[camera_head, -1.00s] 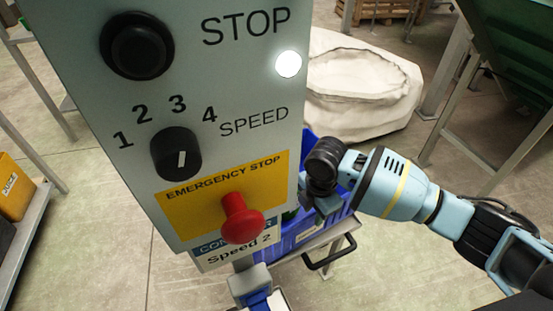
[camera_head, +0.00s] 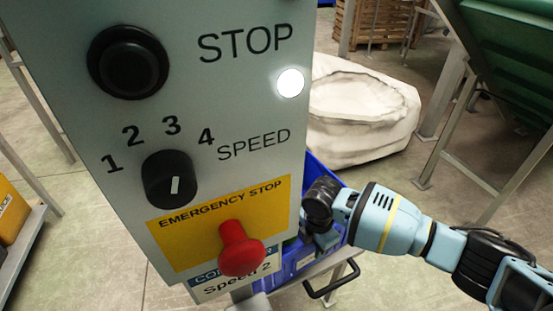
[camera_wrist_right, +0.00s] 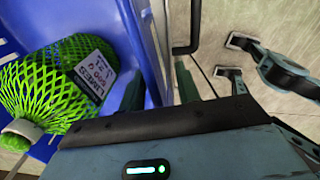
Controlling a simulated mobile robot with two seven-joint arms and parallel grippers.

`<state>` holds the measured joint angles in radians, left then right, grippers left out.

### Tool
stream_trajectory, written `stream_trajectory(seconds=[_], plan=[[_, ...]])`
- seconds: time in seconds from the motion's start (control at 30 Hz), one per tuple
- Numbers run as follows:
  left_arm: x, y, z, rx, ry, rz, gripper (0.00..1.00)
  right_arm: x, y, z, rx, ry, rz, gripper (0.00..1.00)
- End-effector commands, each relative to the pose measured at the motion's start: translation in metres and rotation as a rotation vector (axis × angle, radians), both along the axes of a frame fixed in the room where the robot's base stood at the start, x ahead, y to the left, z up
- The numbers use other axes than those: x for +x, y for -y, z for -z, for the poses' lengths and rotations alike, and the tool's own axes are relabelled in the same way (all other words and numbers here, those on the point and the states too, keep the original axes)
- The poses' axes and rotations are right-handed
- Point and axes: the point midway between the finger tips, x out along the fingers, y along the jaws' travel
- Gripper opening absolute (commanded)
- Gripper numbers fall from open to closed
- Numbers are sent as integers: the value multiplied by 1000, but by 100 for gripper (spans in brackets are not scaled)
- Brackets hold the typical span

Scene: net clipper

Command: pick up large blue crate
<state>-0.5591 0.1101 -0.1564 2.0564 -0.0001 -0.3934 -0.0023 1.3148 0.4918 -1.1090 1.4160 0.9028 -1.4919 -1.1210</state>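The large blue crate (camera_head: 318,170) sits behind the control panel in the head view, partly hidden by the panel and my right arm. In the right wrist view the crate (camera_wrist_right: 150,50) fills the upper left. A green net bag with a paper label (camera_wrist_right: 45,85) lies inside it. My right gripper (camera_head: 327,238) is at the crate's right side. In the right wrist view its dark fingers (camera_wrist_right: 160,88) are apart, one over the crate's inner side and one outside, with the crate wall between them. Contact cannot be told. My left gripper does not show clearly.
The grey control panel (camera_head: 120,130) with a red emergency button (camera_head: 241,248) blocks much of the view. A black handle (camera_head: 333,281) sticks out beside the crate. A white sack-like bin (camera_head: 365,110) stands behind, a green machine (camera_head: 510,50) at upper right.

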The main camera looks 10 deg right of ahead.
Motion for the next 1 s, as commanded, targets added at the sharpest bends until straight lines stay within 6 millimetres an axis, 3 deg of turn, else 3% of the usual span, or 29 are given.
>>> stream_trajectory(seconds=[0.13,0.4,0.67,1.0], plan=[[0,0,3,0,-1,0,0,-1,0,17,0,-3,-1,33],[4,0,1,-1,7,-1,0,-1,0,19,0,-1,-1,33],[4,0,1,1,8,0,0,-1,0,19,0,-1,-1,1],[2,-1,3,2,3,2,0,-1,0,19,-1,-1,-2,0]])
